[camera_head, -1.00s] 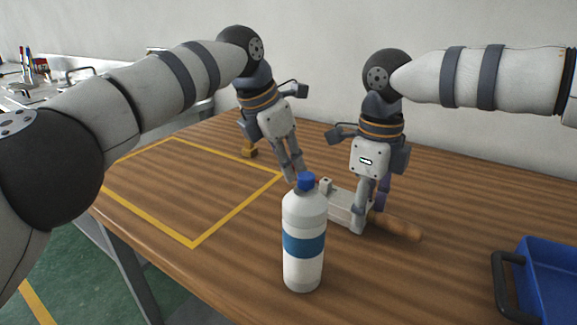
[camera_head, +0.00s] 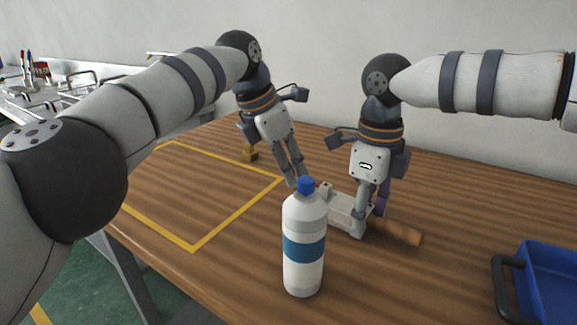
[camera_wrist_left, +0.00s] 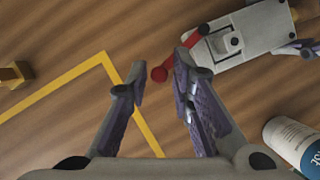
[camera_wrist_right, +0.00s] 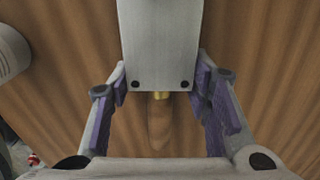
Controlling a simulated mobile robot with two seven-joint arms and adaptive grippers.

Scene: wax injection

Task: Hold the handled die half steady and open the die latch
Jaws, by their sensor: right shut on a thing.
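The pale die (camera_head: 347,212) lies on the table with its wooden handle (camera_head: 402,233) pointing right. My right gripper (camera_head: 368,215) is shut on the handled die half. In the right wrist view its fingers flank the pale block (camera_wrist_right: 160,45), with the handle (camera_wrist_right: 159,122) between them. The red latch (camera_wrist_left: 187,52) sits on the die's end in the left wrist view, its round knob at the lower left. My left gripper (camera_wrist_left: 157,82) is open and empty. Its right finger is beside the latch and overlaps it in view; contact cannot be told.
A white bottle (camera_head: 304,245) with a blue cap stands in front of the die and hides part of its left end. A blue tray (camera_head: 550,280) is at the right. A yellow outlined area (camera_head: 193,248) on the left is bare. A small brass object (camera_head: 250,155) stands behind.

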